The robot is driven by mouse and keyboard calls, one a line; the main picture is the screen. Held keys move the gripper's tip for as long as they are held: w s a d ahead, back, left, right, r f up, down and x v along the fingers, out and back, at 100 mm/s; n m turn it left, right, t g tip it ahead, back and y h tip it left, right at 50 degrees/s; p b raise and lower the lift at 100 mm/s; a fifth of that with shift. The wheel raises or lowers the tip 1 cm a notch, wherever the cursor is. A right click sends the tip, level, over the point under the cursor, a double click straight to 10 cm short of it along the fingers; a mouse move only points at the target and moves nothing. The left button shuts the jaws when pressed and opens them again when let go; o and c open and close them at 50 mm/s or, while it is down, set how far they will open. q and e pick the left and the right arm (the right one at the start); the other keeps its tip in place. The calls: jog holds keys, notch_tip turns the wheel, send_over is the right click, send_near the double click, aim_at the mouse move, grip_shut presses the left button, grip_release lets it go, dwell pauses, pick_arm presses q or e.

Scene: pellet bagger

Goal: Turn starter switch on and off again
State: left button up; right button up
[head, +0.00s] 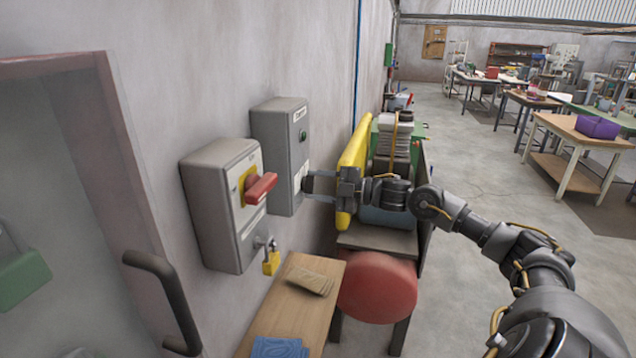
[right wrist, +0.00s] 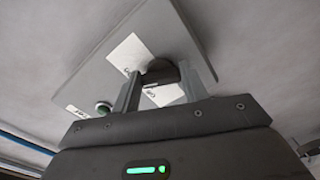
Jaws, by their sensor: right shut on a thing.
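The starter box (head: 267,150) is a grey box on the wall with a label at its top and a green lamp or button (head: 303,135). My right gripper (head: 309,186) is at the lower part of its front face. In the right wrist view, the two fingers stand on either side of the black starter switch knob (right wrist: 161,71) and are shut on it. White labels lie on the face around the knob, partly covered by the fingers. The knob's exact setting cannot be told. My left gripper is not in view.
A grey isolator box with a red handle (head: 261,188) hangs left of the starter box, with a yellow padlock (head: 271,263) below. A small wooden table (head: 290,320), a red round seat (head: 378,287) and a machine with a yellow panel (head: 353,160) stand close by. Open floor lies right.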

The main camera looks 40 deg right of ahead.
jog(key=shift+m, duration=0.6)
jog(key=o, duration=1)
jog(key=shift+s+f, duration=0.1)
jog(key=shift+s+d+f, duration=0.1)
jog(key=shift+s+d, duration=0.1)
jog(key=shift+d, duration=0.05)
jog(key=shift+b+v, duration=1.45)
jog(key=shift+v, duration=3.6)
